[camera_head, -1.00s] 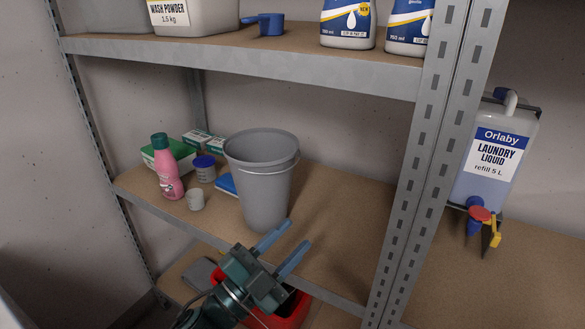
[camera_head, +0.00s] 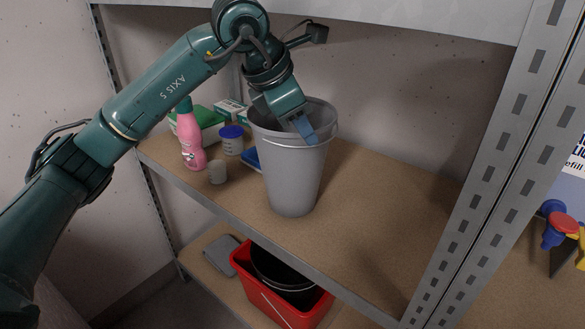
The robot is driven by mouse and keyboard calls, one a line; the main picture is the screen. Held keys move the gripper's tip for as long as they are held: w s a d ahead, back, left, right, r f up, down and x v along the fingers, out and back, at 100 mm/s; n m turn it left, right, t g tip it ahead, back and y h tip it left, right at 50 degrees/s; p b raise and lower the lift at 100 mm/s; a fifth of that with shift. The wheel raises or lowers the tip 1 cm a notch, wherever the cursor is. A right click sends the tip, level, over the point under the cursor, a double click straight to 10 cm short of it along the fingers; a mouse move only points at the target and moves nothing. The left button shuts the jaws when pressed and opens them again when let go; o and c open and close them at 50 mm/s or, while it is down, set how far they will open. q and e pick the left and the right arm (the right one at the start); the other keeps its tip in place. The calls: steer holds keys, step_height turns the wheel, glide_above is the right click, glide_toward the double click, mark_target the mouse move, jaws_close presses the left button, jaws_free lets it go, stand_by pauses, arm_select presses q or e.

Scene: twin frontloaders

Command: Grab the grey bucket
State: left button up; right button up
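The grey bucket (camera_head: 292,180) stands upright on the middle shelf, its open mouth facing up. My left gripper (camera_head: 304,128) reaches down from above at the bucket's mouth, pointing down and to the right. One blue finger shows against the near right part of the rim. The other finger is hidden, so I cannot tell whether the gripper is open or shut, or whether it touches the wall. My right gripper is out of view.
A pink bottle (camera_head: 190,140), a blue-lidded jar (camera_head: 232,140) and a small grey cup (camera_head: 217,172) stand left of the bucket. A red bucket (camera_head: 290,308) is on the shelf below. The upper shelf (camera_head: 400,15) and metal upright (camera_head: 490,165) bound the space. The shelf's right part is clear.

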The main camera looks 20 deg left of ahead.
mark_target(302, 141)
arm_select(q)
steer(key=shift+t+y, duration=0.4)
steer(key=shift+y, duration=0.3)
steer(key=w+f, duration=0.2)
steer(key=w+a+f, duration=0.1)
steer(key=f, duration=0.2)
steer(key=shift+w+p, duration=0.3)
steer(key=shift+w, duration=0.1)
steer(key=shift+c, duration=0.4)
jaws_close()
steer(key=shift+r, duration=0.1)
